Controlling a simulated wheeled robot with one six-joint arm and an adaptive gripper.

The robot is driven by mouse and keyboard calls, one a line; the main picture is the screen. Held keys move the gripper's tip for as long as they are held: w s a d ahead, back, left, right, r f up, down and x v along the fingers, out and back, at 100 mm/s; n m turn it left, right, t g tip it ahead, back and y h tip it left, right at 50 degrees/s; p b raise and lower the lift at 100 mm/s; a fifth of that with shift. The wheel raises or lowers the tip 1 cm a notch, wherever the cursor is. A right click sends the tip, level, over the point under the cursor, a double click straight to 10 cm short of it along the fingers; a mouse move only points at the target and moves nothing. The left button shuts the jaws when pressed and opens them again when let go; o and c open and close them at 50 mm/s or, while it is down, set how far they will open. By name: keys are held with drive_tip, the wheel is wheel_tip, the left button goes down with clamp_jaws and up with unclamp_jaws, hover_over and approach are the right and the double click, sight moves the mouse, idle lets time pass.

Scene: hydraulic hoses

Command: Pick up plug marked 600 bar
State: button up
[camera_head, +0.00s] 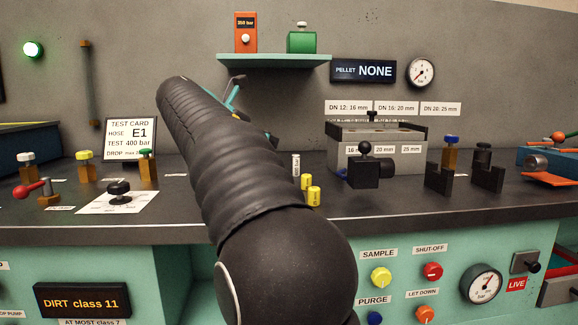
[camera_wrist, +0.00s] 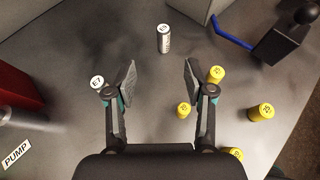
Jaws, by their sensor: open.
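A small white plug with a dark vertical label (camera_head: 296,165) stands on the dark bench top, right of my arm in the head view. The label seems to end in "bar", but its number is too small to read surely. In the wrist view a grey-white plug with a white top (camera_wrist: 164,38) stands beyond my fingertips, roughly in line with the gap between them. My gripper (camera_wrist: 158,78) is open, with nothing between its fingers. In the head view my arm hides most of the gripper.
Several yellow plugs stand close by, one near the right finger (camera_wrist: 216,74) and one between the fingers' lower parts (camera_wrist: 183,110). A white disc marked E7 (camera_wrist: 97,81) is beside the left finger. A grey block box (camera_head: 380,155) and black clamp (camera_head: 366,172) stand to the right.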

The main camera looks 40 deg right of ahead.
drive_tip(key=b, duration=0.1)
approach(295, 156)
drive_tip(key=x, duration=0.4)
drive_tip(key=shift+w+d, duration=0.1)
drive_tip(key=shift+b+x, duration=0.5)
drive_tip(key=shift+x, duration=2.15)
clamp_jaws()
